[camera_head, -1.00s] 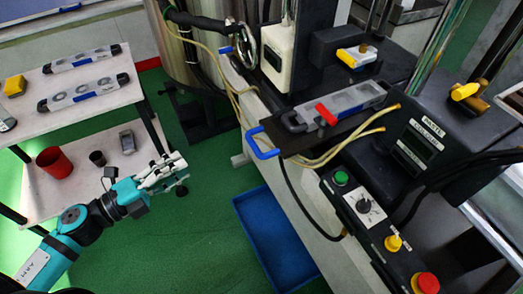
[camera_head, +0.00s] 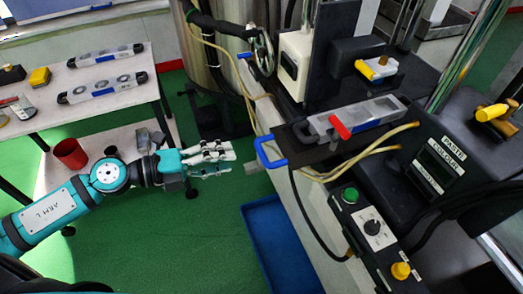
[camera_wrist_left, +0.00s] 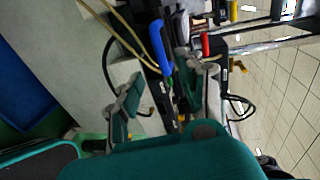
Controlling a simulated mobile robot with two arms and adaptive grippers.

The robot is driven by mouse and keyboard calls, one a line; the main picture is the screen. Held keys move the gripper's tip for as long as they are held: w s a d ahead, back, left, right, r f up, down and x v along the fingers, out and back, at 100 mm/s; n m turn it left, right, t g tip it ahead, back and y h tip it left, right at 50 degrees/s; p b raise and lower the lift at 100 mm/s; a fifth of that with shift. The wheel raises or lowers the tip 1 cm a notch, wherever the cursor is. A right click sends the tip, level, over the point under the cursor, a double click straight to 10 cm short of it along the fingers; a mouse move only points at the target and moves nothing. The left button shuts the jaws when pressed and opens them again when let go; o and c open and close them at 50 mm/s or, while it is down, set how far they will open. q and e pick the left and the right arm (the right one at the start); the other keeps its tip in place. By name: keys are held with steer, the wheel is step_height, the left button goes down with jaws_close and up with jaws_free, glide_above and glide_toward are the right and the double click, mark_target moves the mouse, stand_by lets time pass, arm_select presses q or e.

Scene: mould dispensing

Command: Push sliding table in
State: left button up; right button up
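The sliding table (camera_head: 295,140) is a dark plate with a blue looped handle (camera_head: 268,153) at its left end, under the machine in the head view. A clear-and-grey mould (camera_head: 355,118) with a red clamp lies on it. My left gripper (camera_head: 230,161) is open and empty, just left of the handle, with a small gap between. In the left wrist view the blue handle (camera_wrist_left: 163,55) shows beyond and between the spread fingers of my left gripper (camera_wrist_left: 172,78). My right gripper is not in view.
A white side table (camera_head: 105,105) at left carries two moulds and small tools. A red cup (camera_head: 70,153) stands on its lower shelf. A blue tray (camera_head: 275,240) lies on the green floor. The control box (camera_head: 370,225) sits right of the handle. Yellowish hoses run beside the sliding table.

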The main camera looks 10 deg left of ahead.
mark_target(262, 152)
arm_select(q)
steer(key=p+x, duration=0.3)
steer(key=x, duration=0.6)
steer(key=shift+w+d+f, duration=0.1)
steer(key=shift+w+d, duration=0.05)
steer(key=shift+d, duration=0.15)
jaws_close()
stand_by(0.3)
